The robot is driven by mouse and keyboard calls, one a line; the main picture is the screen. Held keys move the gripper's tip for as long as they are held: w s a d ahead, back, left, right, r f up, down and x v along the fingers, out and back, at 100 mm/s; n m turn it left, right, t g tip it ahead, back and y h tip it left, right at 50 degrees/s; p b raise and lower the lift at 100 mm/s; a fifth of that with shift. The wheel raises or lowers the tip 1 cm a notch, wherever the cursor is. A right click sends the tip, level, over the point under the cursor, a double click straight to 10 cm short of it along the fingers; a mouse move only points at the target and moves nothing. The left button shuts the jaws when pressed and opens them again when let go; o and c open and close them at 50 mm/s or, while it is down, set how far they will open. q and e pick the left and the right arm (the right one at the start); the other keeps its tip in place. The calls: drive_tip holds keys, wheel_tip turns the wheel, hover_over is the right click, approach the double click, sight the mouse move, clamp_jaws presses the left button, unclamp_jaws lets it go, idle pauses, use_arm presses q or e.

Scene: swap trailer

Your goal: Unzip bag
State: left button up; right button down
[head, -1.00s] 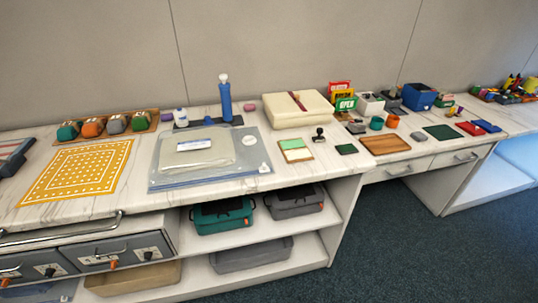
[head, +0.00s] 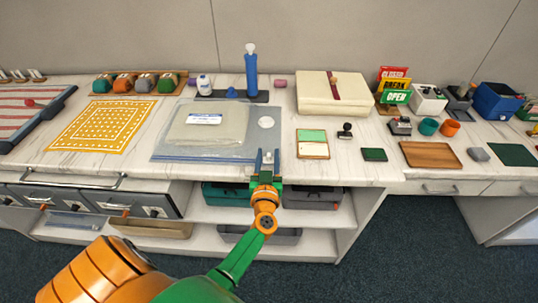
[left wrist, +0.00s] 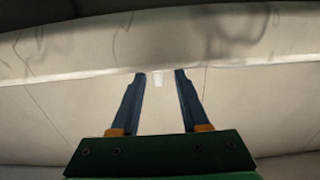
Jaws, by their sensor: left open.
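A flat, clear bluish plastic bag (head: 165,152) lies on the marble counter, with a folded grey-beige item (head: 205,128) bearing a white label inside. My left gripper (head: 266,156) is open and empty, in front of the bag's right front corner, near the counter's front edge. My right gripper is out of view.
A blue pump bottle (head: 251,75) stands behind the bag. A yellow patterned mat (head: 102,126) lies to the left, and a green-and-white pad (head: 312,144) to the right. A cream box (head: 312,92) sits farther back. Shelves with bins (head: 310,196) are under the counter.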

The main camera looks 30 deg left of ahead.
use_arm(q)
drive_tip(key=shift+w+a, duration=0.15)
drive_tip(key=shift+w, duration=0.35)
drive_tip(key=shift+s, duration=0.15)
drive_tip(key=shift+c, duration=0.9)
clamp_jaws()
